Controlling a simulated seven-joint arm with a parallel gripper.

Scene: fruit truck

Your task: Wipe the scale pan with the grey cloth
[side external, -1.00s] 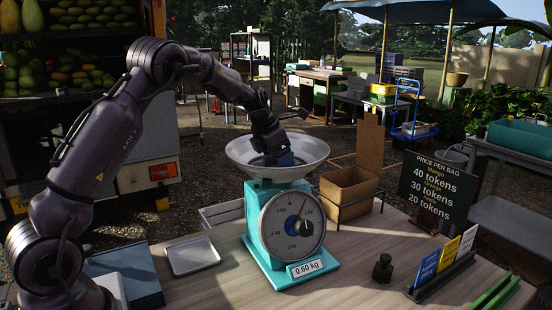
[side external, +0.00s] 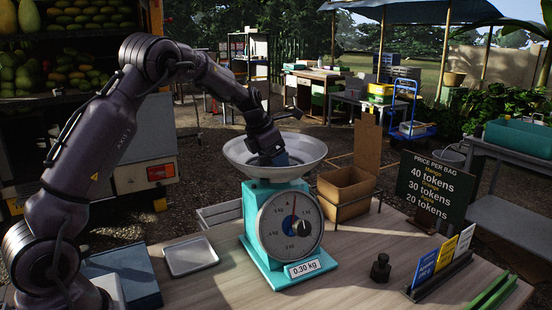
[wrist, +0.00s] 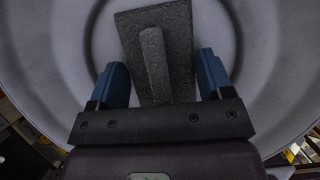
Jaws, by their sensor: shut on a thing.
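The teal scale (side external: 262,262) stands on the table with its round white pan (side external: 238,160) on top. Its dial needle points near the top and its label reads 0.30 kg. My gripper (side external: 278,160) reaches down into the pan, its fingertips partly hidden by the rim. In the wrist view, the grey cloth (wrist: 182,40) lies flat in the pan with a raised ridge in its middle.
A cardboard box (side external: 344,188) in a wire rack stands right of the scale, with a price board (side external: 436,185) beyond. A black weight (side external: 381,268) and a card holder (side external: 440,278) are at the front right. A metal tray (side external: 190,257) lies at the left.

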